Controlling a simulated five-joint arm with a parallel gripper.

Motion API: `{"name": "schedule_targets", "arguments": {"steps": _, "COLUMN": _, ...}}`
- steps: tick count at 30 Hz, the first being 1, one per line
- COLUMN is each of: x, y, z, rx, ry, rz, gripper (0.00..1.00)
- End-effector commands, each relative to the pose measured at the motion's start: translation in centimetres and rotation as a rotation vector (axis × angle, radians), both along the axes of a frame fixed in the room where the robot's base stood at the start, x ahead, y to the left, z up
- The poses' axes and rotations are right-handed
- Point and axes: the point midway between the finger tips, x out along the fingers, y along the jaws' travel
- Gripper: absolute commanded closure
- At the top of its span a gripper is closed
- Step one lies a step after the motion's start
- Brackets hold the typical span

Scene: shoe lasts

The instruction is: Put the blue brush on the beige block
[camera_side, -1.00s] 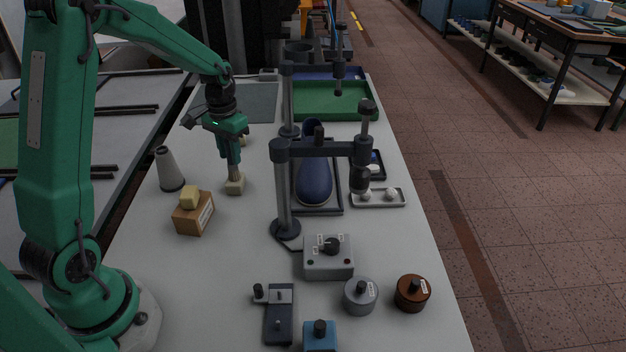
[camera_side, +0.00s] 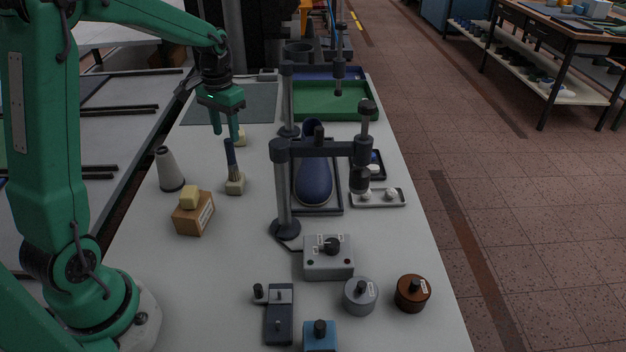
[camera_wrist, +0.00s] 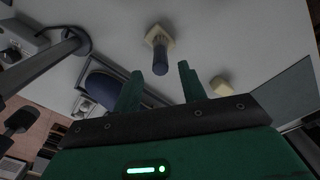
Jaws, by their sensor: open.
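My gripper (camera_side: 224,136) is open and empty, just above and behind the top of the handle. In the wrist view its two fingers (camera_wrist: 158,88) stand apart, and the handle shows between and beyond them.
A grey cone (camera_side: 169,170) and a cardboard box (camera_side: 193,214) with a yellow block (camera_side: 189,196) stand to the left. A second pale block (camera_side: 241,139) is behind the brush. A dark stand (camera_side: 283,190) with a blue shoe last (camera_side: 314,180) is to the right.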

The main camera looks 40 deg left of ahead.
Motion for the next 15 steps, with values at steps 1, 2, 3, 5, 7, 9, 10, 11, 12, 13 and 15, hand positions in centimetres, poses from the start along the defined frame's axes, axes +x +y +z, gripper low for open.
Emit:
{"name": "schedule_targets", "arguments": {"steps": 1, "x": 0.1, "y": 0.0, "z": 1.0, "rx": 0.002, "ry": -0.004, "rz": 0.0, "gripper": 0.59}}
{"name": "schedule_targets", "arguments": {"steps": 2, "x": 0.1, "y": 0.0, "z": 1.5, "rx": 0.002, "ry": -0.004, "rz": 0.0, "gripper": 0.59}}
{"name": "schedule_targets", "arguments": {"steps": 3, "x": 0.0, "y": 0.0, "z": 2.1, "rx": 0.001, "ry": -0.003, "rz": 0.0, "gripper": 0.59}}
{"name": "schedule_targets", "arguments": {"steps": 5, "x": 0.0, "y": 0.0, "z": 3.0, "rx": 0.001, "ry": -0.003, "rz": 0.0, "gripper": 0.59}}
{"name": "schedule_targets", "arguments": {"steps": 7, "x": 0.0, "y": 0.0, "z": 3.8, "rx": 0.0, "ry": -0.002, "rz": 0.0, "gripper": 0.59}}
{"name": "schedule_targets", "arguments": {"steps": 9, "x": 0.0, "y": 0.0, "z": 4.6, "rx": 0.0, "ry": -0.002, "rz": 0.0, "gripper": 0.59}}
{"name": "schedule_targets", "arguments": {"steps": 10, "x": 0.0, "y": 0.0, "z": 4.8, "rx": 0.0, "ry": -0.002, "rz": 0.0, "gripper": 0.59}}
{"name": "schedule_targets", "arguments": {"steps": 11, "x": 0.0, "y": 0.0, "z": 5.0, "rx": 0.0, "ry": -0.001, "rz": 0.0, "gripper": 0.59}}
{"name": "schedule_targets", "arguments": {"steps": 12, "x": 0.0, "y": 0.0, "z": 5.3, "rx": 0.0, "ry": -0.001, "rz": 0.0, "gripper": 0.59}}
{"name": "schedule_targets", "arguments": {"steps": 13, "x": 0.0, "y": 0.0, "z": 5.4, "rx": 0.0, "ry": -0.001, "rz": 0.0, "gripper": 0.59}}
{"name": "schedule_targets", "arguments": {"steps": 15, "x": 0.0, "y": 0.0, "z": 5.6, "rx": 0.0, "ry": 0.0, "rz": 0.0, "gripper": 0.59}}
